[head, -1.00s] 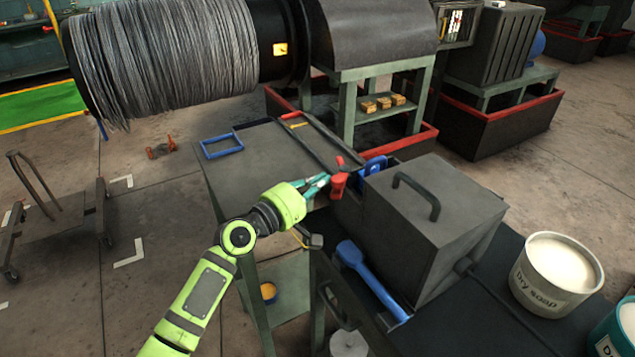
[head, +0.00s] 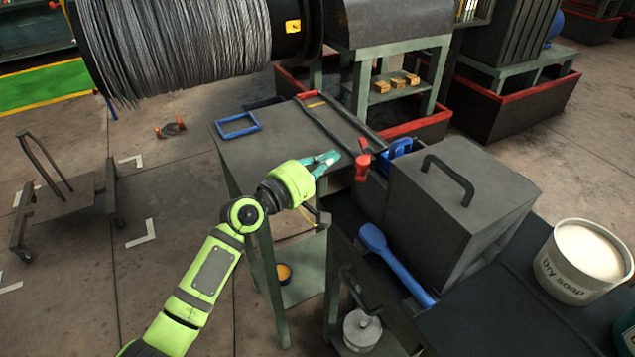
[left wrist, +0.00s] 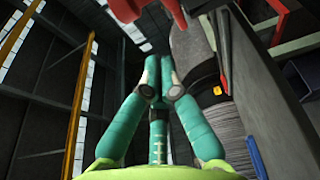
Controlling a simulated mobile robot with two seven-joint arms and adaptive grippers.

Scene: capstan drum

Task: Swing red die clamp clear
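The red die clamp (head: 362,167) stands upright at the right edge of the grey table, beside a blue clamp part (head: 398,148). Part of a red piece also shows at the top of the left wrist view (left wrist: 150,14). My left gripper (head: 337,157) is just left of the red clamp, with a small gap between them. Its teal fingers converge, with the tips close together (left wrist: 159,62) and nothing seen between them. The clamp's lower part and its pivot are too small to make out. My right gripper is not in view.
A grey box with a black handle (head: 451,181) stands right of the clamp. A blue lever (head: 392,262) slants in front of it. A blue frame (head: 238,125) lies on the grey table (head: 278,150). A wire drum (head: 175,45) hangs behind. A soap tub (head: 582,262) is at right.

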